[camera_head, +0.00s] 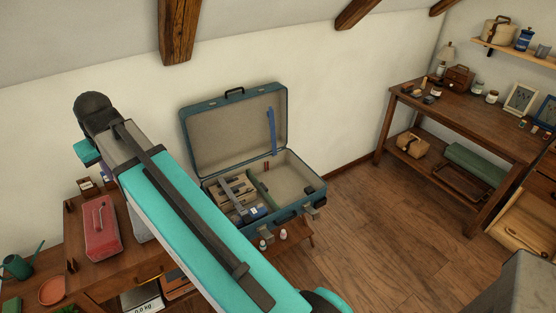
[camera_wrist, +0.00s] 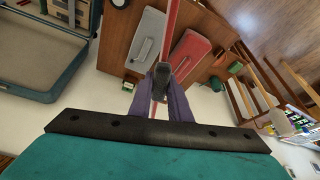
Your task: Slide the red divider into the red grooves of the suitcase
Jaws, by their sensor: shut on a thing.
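My gripper (camera_wrist: 161,84) is shut on the red divider (camera_wrist: 172,25), which shows edge-on as a thin red strip between the fingers in the wrist view. My arm hides the gripper and the held divider in the head view. The open teal suitcase (camera_head: 318,191) stands by the wall, right of my arm, with its lid raised. Small red grooves (camera_head: 265,167) show on its inner back wall. Part of the suitcase also shows at the upper left of the wrist view (camera_wrist: 42,95), apart from the gripper. The matching front groove cannot be made out.
A red lidded box (camera_head: 102,228) lies on the wooden desk (camera_head: 130,262); a grey box (camera_wrist: 146,40) is beside it in the wrist view. A green partition (camera_head: 262,195) and wooden compartments fill the suitcase's left side. Its right side looks empty. A blue strip (camera_head: 271,130) lies against the lid.

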